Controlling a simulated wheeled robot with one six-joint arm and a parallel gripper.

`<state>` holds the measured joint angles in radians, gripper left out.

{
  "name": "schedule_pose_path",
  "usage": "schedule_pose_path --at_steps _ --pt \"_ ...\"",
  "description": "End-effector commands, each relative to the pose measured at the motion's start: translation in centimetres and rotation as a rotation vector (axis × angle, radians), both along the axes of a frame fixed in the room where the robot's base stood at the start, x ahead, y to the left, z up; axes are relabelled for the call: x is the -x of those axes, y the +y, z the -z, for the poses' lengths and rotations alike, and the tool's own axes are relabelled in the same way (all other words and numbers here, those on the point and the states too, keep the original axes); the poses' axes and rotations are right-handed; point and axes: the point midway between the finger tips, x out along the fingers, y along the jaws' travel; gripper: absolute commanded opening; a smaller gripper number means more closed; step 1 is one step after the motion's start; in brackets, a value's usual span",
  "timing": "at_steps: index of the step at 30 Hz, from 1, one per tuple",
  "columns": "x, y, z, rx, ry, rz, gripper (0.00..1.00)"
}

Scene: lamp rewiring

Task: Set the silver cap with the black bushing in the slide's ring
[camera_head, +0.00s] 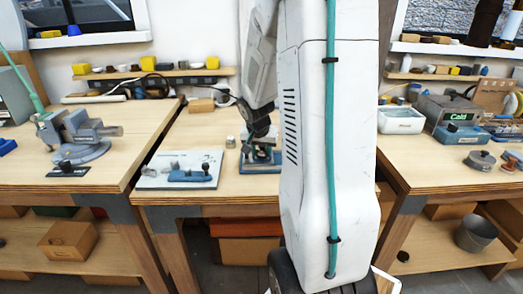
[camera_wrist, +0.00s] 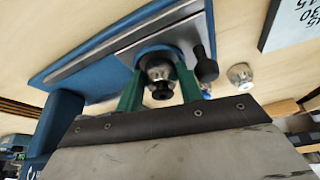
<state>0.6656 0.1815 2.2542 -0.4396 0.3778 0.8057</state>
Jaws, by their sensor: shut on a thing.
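In the wrist view, the silver cap with the black bushing (camera_wrist: 160,74) is between the two green fingers of my gripper (camera_wrist: 160,86), which is shut on it. The black bushing faces the camera. Behind the cap is the blue fixture (camera_wrist: 72,68) with a grey metal slide (camera_wrist: 110,47). The slide's ring is mostly hidden behind the cap and fingers. I cannot tell whether the cap is in the ring or above it. In the head view, the fixture (camera_head: 262,157) stands on the middle bench, and the arm partly covers it and my gripper.
A black knob (camera_wrist: 206,66) stands close to the right finger. Another small silver part (camera_wrist: 240,76) is on the wood farther right. In the head view, a white board with a blue tool (camera_head: 190,175) lies left of the fixture. The bench front is clear.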

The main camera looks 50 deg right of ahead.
Motion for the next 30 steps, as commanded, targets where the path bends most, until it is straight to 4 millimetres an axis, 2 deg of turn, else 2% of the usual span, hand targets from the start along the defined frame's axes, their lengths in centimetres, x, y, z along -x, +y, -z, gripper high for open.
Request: schedule_pose_path --at_steps 10,11,13,25,30 --pt "0.0 0.0 0.1 0.000 0.000 0.000 0.11" --pt "0.0 0.0 0.1 0.000 0.000 0.000 0.42" --pt "0.0 0.0 0.1 0.000 0.000 0.000 0.62" --pt "-0.2 0.1 -0.1 0.002 -0.004 -0.002 0.62" --pt "0.1 0.8 -2.2 0.005 -0.008 -0.003 0.62"
